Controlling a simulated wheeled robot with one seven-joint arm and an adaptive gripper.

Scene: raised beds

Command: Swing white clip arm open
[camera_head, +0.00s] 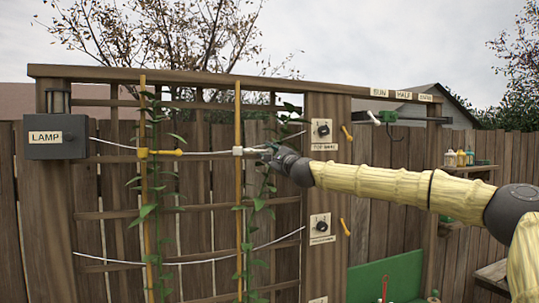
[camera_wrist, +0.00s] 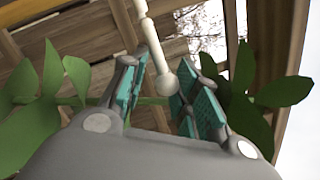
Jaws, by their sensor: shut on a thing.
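The white clip (camera_head: 238,151) sits on the right yellow cane, at the upper wire. Its short white arm (camera_head: 252,150) points right toward my gripper (camera_head: 268,151). In the wrist view the white clip arm (camera_wrist: 148,35) comes down from the top and ends in a round knob (camera_wrist: 166,84). The knob lies between the teal finger pads of my gripper (camera_wrist: 158,92), which is shut on it. In the head view the fingertips are small and partly mixed with leaves, and they hide the arm's far end.
A yellow clip (camera_head: 143,153) with its arm pointing right sits on the left cane. Climbing leaves (camera_head: 258,203) hang by my gripper, and leaves (camera_wrist: 40,95) flank it in the wrist view. A dial panel (camera_head: 322,132) is on the post to the right. A grey lamp box (camera_head: 57,138) is far left.

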